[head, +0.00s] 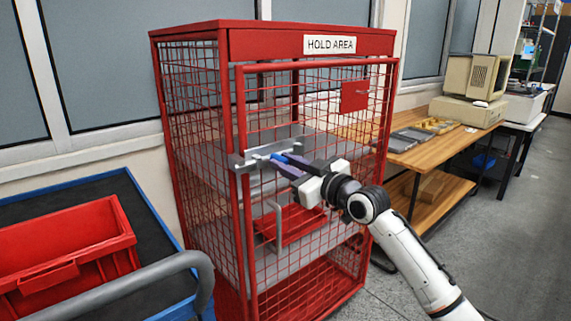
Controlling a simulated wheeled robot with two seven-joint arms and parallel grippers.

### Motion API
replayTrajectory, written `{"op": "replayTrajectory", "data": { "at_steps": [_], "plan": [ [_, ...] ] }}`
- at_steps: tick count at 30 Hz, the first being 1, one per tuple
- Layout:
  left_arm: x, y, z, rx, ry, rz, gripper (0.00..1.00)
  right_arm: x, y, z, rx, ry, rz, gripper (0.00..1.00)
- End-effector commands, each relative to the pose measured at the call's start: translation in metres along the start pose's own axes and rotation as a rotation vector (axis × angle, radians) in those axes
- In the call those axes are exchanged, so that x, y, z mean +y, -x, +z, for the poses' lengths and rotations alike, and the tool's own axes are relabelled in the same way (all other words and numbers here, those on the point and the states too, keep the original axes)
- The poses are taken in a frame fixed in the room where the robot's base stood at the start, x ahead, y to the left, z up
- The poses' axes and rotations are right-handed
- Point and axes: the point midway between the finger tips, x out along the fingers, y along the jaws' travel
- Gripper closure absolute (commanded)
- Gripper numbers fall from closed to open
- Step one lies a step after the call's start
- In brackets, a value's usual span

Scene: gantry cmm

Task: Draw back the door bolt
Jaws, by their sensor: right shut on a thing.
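A red mesh cage (305,24) with a "HOLD AREA" sign stands in the middle of the head view. Its red-framed mesh door (242,110) faces me. The grey door bolt (246,161) sits at the door's left edge, about mid-height. My right gripper (284,161) comes in from the right and is shut on the bolt's blue handle (279,158). Its fingers partly hide the handle, so how far the bolt reaches into its keeper is hard to tell. A grey pull handle (278,222) is on the door below. My left gripper is not in view.
A blue-edged cart (155,205) with a red bin (60,250) and grey push bar (130,287) stands at the left front. A wooden bench (450,148) with a computer (470,85) stands to the right. The grey floor at the right is clear.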

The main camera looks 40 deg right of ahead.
Motion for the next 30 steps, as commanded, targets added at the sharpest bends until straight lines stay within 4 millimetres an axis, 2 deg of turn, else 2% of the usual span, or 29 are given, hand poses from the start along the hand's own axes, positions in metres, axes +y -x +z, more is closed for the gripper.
{"op": "replayTrajectory", "data": {
  "at_steps": [4,13,25,26,28,30],
  "plan": [
    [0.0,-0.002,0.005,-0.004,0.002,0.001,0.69,0.007,0.0,0.004,-0.003,0.003,0.0,1.0],
    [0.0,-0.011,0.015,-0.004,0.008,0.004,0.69,0.047,0.0,0.014,-0.002,0.005,0.001,1.0],
    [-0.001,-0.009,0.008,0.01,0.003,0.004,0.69,0.056,0.0,0.012,0.0,0.0,0.005,1.0],
    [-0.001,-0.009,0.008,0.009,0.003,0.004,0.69,0.056,0.0,0.012,-0.001,0.0,0.005,0.75],
    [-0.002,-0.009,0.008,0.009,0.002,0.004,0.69,0.056,0.0,0.012,0.0,0.001,0.005,0.63],
    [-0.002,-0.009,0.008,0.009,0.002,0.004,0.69,0.055,0.0,0.012,-0.001,0.0,0.004,0.61]
  ]
}}
